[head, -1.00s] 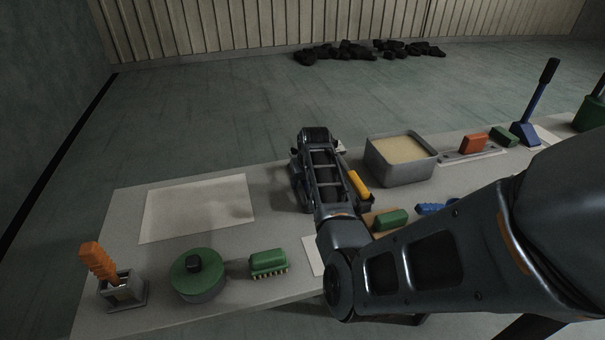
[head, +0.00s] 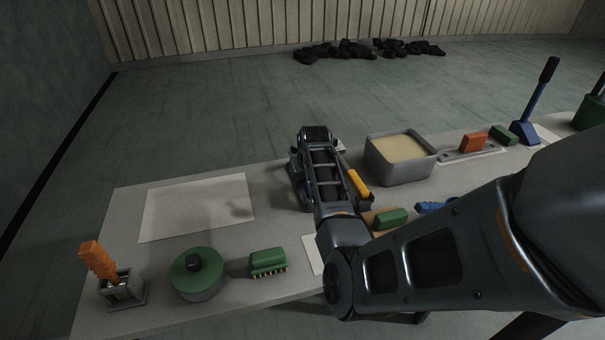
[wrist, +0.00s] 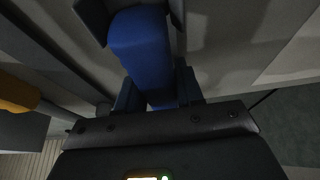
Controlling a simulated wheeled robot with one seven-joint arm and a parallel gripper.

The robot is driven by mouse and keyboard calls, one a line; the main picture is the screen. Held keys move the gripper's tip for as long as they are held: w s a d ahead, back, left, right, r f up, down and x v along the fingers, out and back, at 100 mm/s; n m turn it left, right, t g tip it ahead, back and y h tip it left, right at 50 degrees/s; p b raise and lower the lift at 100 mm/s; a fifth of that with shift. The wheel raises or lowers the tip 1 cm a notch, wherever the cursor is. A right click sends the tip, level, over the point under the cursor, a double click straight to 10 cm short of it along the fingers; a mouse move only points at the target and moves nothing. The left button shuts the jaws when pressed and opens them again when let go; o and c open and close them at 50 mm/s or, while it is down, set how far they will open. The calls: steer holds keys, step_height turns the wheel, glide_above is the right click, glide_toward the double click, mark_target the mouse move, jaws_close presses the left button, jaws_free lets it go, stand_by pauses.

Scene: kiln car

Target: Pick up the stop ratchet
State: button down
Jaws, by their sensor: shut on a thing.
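My gripper (wrist: 136,18) is shut on a smooth blue block-like piece (wrist: 143,45) in the wrist view, with a dark finger on each side of it. In the head view my arm covers the gripper and the piece, over the middle of the grey bench (head: 130,215). I cannot tell whether the piece still touches the bench.
A yellow-handled tool (head: 357,184) and a grey sand-filled tub (head: 401,175) stand close right of my wrist. A green brush (head: 268,262), a round green-lidded pot (head: 197,272) and an orange-handled tool in a holder (head: 98,262) stand front left. A pale sheet (head: 195,205) lies clear.

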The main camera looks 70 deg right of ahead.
steer(key=shift+r, duration=0.55)
step_height(320, 180, up, 3)
steer(key=shift+f, duration=0.2)
steer(key=s+d+r+b, duration=0.2)
steer(key=s+d+r, duration=0.3)
steer(key=d, duration=0.5)
step_height(320, 180, up, 2)
steer(key=shift+s+d+r, duration=0.15)
steer(key=shift+d+r, duration=0.05)
steer(key=c, duration=1.3)
jaws_free()
jaws_close()
